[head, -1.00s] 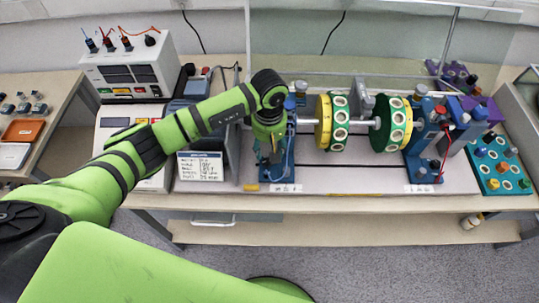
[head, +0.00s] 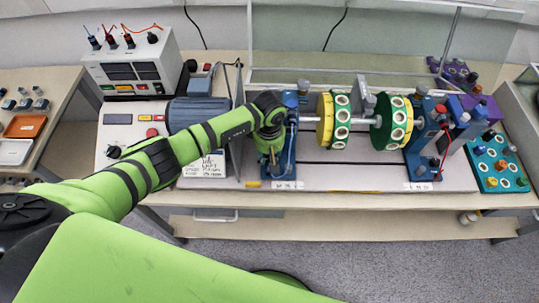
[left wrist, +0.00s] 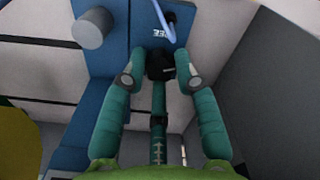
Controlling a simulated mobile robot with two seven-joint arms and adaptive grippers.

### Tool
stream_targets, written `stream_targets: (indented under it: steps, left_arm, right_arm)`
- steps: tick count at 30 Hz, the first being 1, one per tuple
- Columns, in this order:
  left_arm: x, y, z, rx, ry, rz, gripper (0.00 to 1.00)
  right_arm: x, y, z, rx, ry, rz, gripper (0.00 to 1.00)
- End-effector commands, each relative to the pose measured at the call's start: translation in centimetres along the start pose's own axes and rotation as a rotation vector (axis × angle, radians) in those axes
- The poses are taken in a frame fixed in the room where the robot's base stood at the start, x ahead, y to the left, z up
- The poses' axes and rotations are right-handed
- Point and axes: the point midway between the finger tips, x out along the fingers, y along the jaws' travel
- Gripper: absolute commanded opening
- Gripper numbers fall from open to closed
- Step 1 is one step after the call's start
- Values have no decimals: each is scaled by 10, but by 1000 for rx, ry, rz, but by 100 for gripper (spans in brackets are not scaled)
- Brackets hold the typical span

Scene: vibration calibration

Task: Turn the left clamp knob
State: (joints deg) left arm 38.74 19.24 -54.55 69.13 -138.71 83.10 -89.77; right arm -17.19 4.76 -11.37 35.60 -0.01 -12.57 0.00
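The left bearing block (head: 291,135) is a blue upright stand at the left end of the shaft. In the left wrist view a black clamp knob (left wrist: 160,63) sits on the blue stand (left wrist: 97,110), between the two teal fingers of my left gripper (left wrist: 160,60). The fingers are spread on either side of the knob; I see a narrow gap on its left and cannot tell about contact on its right. In the head view my left gripper (head: 270,160) points down against the block's left side and hides the knob. My right gripper is not in view.
Yellow and green discs (head: 325,120) sit on the shaft right of the block. A motor (head: 200,112) and a written card (head: 204,170) are left of my gripper. A teal peg board (head: 497,165) is at the right. A clear screen stands behind.

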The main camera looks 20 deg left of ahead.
Motion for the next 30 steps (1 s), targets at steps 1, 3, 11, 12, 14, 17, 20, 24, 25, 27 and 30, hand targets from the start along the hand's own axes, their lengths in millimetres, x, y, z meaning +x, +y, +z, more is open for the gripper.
stream_targets:
  steps: [1,3,11,12,14,17,20,24,25,27,30]
  left_arm:
    - [1,0,3,3,-7,-2,0]
    - [1,-1,4,3,-8,-3,0]
    - [4,-1,4,-33,-9,-4,0]
    - [5,-1,4,-48,-8,-4,0]
    - [6,-1,5,-76,-10,-4,0]
    - [8,-1,5,-138,-8,-5,0]
    - [8,0,5,-218,-7,-6,0]
    - [7,0,5,-347,-9,-7,0]
    - [7,0,5,-376,-8,-8,0]
    - [7,0,6,-441,-9,-9,0]
    - [7,0,6,-537,-9,-9,0]
  right_arm:
    - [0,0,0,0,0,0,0]
    - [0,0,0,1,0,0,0]
    - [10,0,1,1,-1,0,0]
    - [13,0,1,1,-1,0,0]
    - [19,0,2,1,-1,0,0]
    - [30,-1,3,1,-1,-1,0]
    - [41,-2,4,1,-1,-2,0]
    - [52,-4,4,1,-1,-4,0]
    - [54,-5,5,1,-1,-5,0]
    - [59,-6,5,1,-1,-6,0]
    - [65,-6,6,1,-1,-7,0]
